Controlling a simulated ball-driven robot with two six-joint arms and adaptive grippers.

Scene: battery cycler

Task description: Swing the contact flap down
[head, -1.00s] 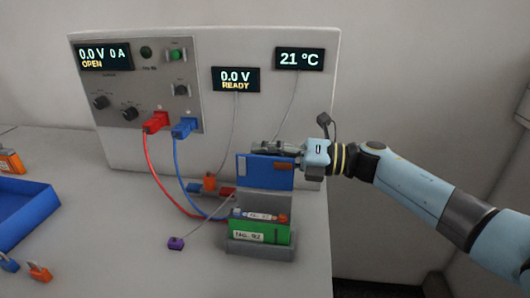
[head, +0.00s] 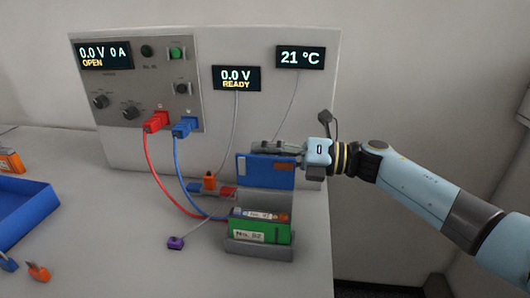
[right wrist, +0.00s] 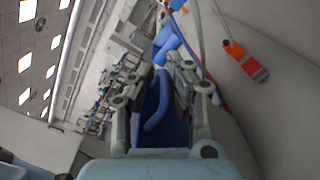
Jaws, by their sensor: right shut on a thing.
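The contact flap (head: 254,171) is a blue panel with an orange patch. It stands raised at the back of a grey cradle (head: 262,249). A green battery (head: 262,231) with a white label sits in the cradle in front of the flap. My right gripper (head: 262,147) is at the flap's top edge and shut on it. In the right wrist view the blue flap (right wrist: 152,105) shows between the fingers of that gripper (right wrist: 162,75). The fingertips partly hide the flap's top edge. My left gripper is not in view.
Red (head: 157,122) and blue (head: 185,126) plugs sit in the cycler panel, with leads running down towards the cradle. A small orange clip (head: 209,181) and a purple plug (head: 175,242) lie left of the cradle. A blue tray (head: 22,211) is at far left.

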